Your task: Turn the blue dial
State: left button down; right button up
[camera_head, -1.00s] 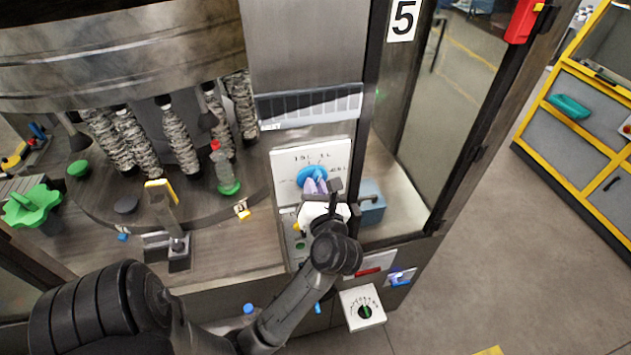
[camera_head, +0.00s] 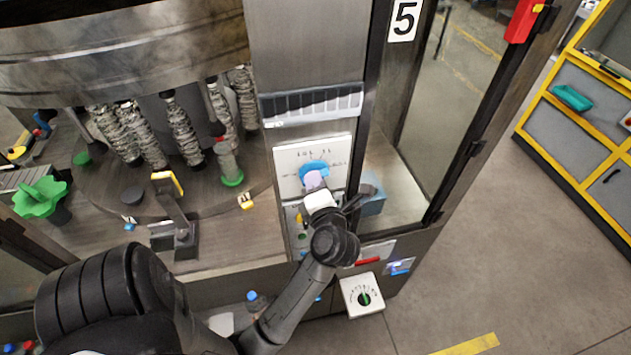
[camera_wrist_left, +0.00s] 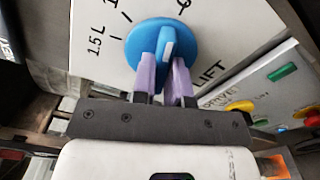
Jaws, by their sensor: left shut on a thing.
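The blue dial (camera_head: 312,168) sits on a white panel (camera_head: 335,160) with printed marks, on the front of the machine. In the left wrist view the blue dial (camera_wrist_left: 160,50) shows its raised grip bar and a scale with "1.5 L" at its left. My left gripper (camera_head: 314,182) is at the dial, and its purple fingers (camera_wrist_left: 165,72) are shut on the dial's grip bar, one finger on each side. The lower part of the dial is partly hidden by the fingers in the head view. My right gripper is not in view.
A panel with green and yellow buttons (camera_wrist_left: 240,106) lies just below the dial panel. A glass door (camera_head: 450,110) stands to the right. A bottle (camera_head: 228,163) and a yellow-topped lever (camera_head: 170,190) stand to the left. A second dial box (camera_head: 362,296) is lower down.

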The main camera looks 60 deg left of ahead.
pick_arm(q)
jog(key=shift+r+m, duration=0.1)
jog(key=shift+m, duration=0.9)
jog(key=c, duration=1.1)
grip_release()
jog(key=shift+c, duration=0.2)
